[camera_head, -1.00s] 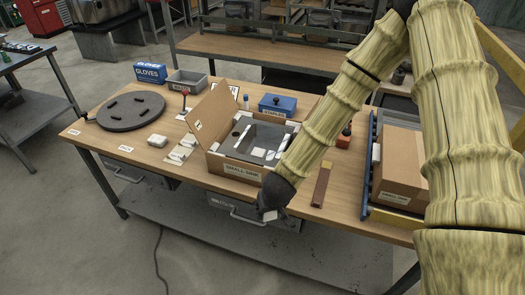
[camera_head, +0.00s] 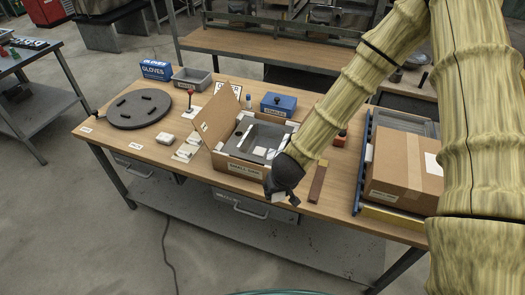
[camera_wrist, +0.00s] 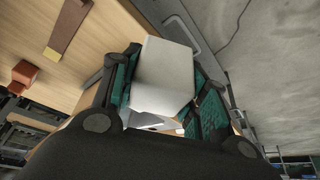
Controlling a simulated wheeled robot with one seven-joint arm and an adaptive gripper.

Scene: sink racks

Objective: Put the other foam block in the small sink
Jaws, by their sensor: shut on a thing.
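A pale foam block (camera_wrist: 165,75) is held between the dark, green-padded fingers of my gripper (camera_wrist: 160,95) in the wrist view. In the head view my gripper (camera_head: 284,198) hangs at the front edge of the table, just in front and to the right of the small sink. The small sink (camera_head: 262,136) is a grey basin in an open cardboard box (camera_head: 238,167) with a "SMALL SINK" label. Pale pieces lie in or on it, partly hidden by my arm; I cannot tell which is foam.
A brown strip (camera_head: 317,182) lies right of my gripper. Farther right is a blue-edged rack with a closed carton (camera_head: 405,175). A raised box flap (camera_head: 216,118) stands on the sink's left. White blocks (camera_head: 166,139), a dark disc (camera_head: 137,109) and a blue box (camera_head: 278,104) stand around.

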